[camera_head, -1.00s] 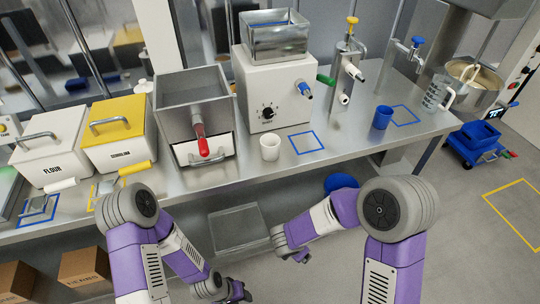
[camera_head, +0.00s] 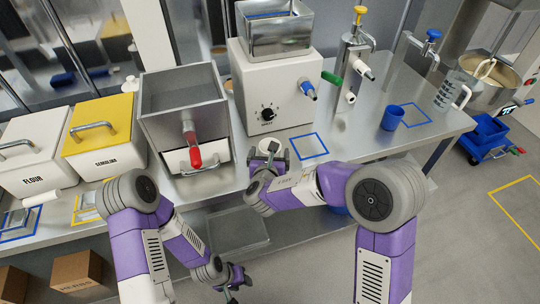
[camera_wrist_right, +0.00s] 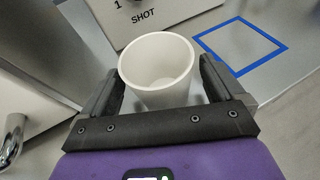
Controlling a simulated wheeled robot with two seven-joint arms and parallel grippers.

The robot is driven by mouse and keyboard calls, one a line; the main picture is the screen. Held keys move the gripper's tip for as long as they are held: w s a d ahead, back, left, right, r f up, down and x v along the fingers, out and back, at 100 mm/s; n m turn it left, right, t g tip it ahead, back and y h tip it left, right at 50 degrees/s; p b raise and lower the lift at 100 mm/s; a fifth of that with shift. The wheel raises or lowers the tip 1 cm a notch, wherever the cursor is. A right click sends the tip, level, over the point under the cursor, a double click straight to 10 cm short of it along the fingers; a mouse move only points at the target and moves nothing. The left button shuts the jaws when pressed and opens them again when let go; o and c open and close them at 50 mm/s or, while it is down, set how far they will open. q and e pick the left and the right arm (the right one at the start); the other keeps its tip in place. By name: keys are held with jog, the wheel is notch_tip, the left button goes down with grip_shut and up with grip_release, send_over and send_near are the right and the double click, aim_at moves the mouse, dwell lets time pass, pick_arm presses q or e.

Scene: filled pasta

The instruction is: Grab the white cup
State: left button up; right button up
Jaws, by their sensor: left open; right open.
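The white cup (camera_wrist_right: 158,62) stands upright on the steel counter in the right wrist view, its open mouth facing the camera. My right gripper (camera_wrist_right: 160,78) is open, with one black finger on each side of the cup. I cannot tell whether either finger touches it. In the head view my right gripper (camera_head: 268,152) is at the counter's front edge, and it mostly or fully hides the cup. My left gripper (camera_head: 233,283) is open and low in front of the counter, away from the cup.
A blue square outline (camera_head: 309,147) lies right of my right gripper. The white machine (camera_head: 275,90) stands behind it. A steel hopper with a red handle (camera_head: 194,158) is to the left. A blue cup (camera_head: 392,118) and clear measuring jug (camera_head: 449,94) stand further right.

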jog(key=shift+w+d+f, duration=0.1)
jog(key=shift+w+f, duration=0.1)
jog(key=shift+w, duration=0.4)
jog(key=c, duration=1)
